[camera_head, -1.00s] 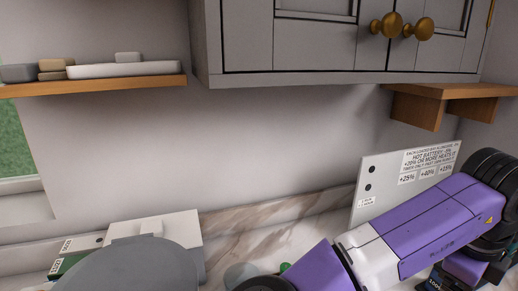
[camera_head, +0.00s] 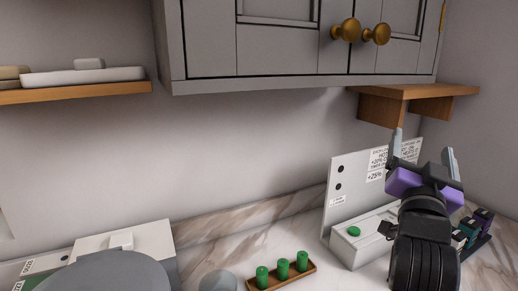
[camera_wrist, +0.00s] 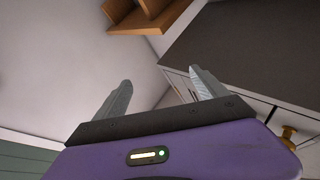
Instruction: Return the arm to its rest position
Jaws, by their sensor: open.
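My gripper (camera_head: 424,150) is at the right in the head view, raised over the counter in front of the white sign board. Its two grey fingers point up and stand well apart, with nothing between them. In the wrist view my gripper (camera_wrist: 160,92) is also open and empty. Its fingers point toward the wall, near the underside of the wall cabinet and a wooden bracket shelf. My purple and black arm hides part of the sign board and the counter behind it.
A grey wall cabinet (camera_head: 290,70) with brass knobs hangs above. A wooden bracket shelf (camera_head: 412,91) is close above the fingers. On the marble counter are a wooden tray (camera_head: 290,280) of green cylinders, a white box (camera_head: 350,250), dark blocks (camera_head: 482,222) and the white sign board (camera_head: 341,190).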

